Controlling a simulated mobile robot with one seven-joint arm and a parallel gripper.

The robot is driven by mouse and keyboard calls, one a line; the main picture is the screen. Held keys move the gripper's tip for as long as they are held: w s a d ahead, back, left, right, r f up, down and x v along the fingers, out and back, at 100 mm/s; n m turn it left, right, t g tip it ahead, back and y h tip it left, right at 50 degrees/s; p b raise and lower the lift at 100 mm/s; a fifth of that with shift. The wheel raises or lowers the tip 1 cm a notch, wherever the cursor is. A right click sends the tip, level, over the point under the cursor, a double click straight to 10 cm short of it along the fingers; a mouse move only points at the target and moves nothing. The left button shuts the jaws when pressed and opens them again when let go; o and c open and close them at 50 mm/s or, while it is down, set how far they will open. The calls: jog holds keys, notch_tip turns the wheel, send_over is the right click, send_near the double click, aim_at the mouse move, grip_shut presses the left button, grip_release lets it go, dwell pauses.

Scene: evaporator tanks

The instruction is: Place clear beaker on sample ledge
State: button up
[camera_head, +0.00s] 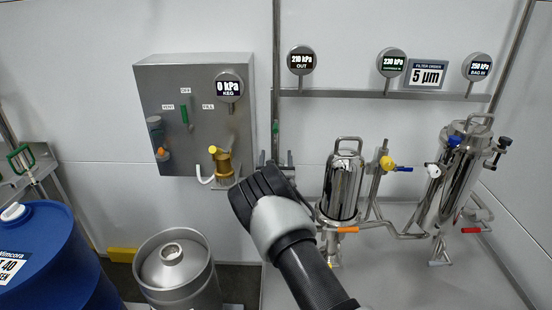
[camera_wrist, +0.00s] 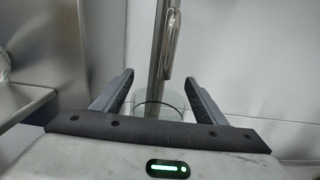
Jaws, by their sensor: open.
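My gripper (camera_head: 276,157) is raised in front of the back wall, to the right of the grey panel box. In the wrist view its two fingers (camera_wrist: 160,92) are spread apart. A clear beaker (camera_wrist: 158,108) shows between and beyond the fingers, its rim and curved glass faintly visible. The gripper base hides its lower part, and I cannot tell whether either finger touches it. In the head view my arm hides the beaker. I cannot make out for sure which surface is the sample ledge.
A vertical metal pipe (camera_wrist: 158,45) stands behind the beaker. The grey panel box (camera_head: 190,115) with a yellow valve (camera_head: 222,163) is left of my gripper. A steel filter housing (camera_head: 342,185) stands close on the right. A keg (camera_head: 178,275) and blue drum (camera_head: 55,260) are lower left.

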jog(key=shift+r, duration=0.25)
jog(key=s+p, duration=0.3)
jog(key=s, duration=0.9)
jog(key=shift+f, duration=0.1)
dwell(0.8)
